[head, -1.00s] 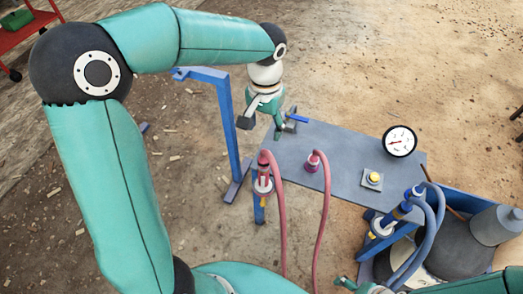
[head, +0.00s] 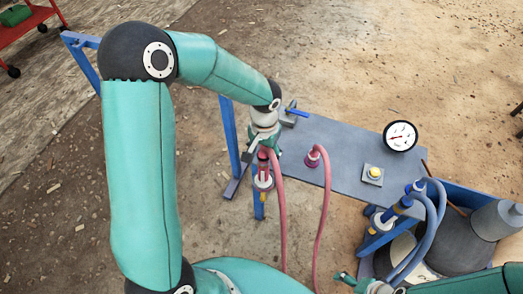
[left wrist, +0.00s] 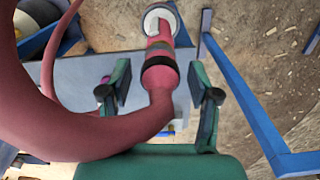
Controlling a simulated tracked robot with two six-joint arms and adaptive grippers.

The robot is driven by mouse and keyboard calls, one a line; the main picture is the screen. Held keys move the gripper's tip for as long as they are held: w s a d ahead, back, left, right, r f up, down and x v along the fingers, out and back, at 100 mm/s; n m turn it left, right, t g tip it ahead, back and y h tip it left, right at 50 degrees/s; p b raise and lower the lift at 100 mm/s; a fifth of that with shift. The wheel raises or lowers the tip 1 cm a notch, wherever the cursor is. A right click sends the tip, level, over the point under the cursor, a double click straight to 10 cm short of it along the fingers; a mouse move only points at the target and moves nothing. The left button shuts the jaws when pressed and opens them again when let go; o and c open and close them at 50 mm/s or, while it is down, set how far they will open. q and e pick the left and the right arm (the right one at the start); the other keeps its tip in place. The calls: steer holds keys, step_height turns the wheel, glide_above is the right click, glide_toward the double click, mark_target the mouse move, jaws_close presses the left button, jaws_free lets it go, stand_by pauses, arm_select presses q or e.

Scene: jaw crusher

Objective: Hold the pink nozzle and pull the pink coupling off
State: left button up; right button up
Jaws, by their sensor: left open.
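The pink coupling (left wrist: 160,78) has a dark band, and a thick pink hose (left wrist: 90,135) bends away from it to the left. It meets the pink nozzle (left wrist: 161,40), which stands in a pale round collar (left wrist: 152,18). In the head view the nozzle (head: 264,172) sits atop a blue post, and my gripper partly hides the coupling. My left gripper (head: 265,148) is over them. In the left wrist view its fingers (left wrist: 160,88) are open, one either side of the coupling, with gaps visible. My right gripper (head: 360,284) shows only partly at the bottom edge.
A second pink fitting (head: 313,158) with its hose stands on the grey table (head: 335,150). A gauge (head: 400,136), a yellow button (head: 374,173) and a blue-handled part (head: 297,112) are also there. Blue hoses (head: 432,220) are at right. A blue frame (head: 229,135) stands left.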

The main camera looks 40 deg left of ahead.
arm_select(q)
steer(key=c, duration=1.1)
steer(key=o, duration=1.1)
steer(key=shift+w, duration=0.1)
steer(key=shift+r, duration=0.1)
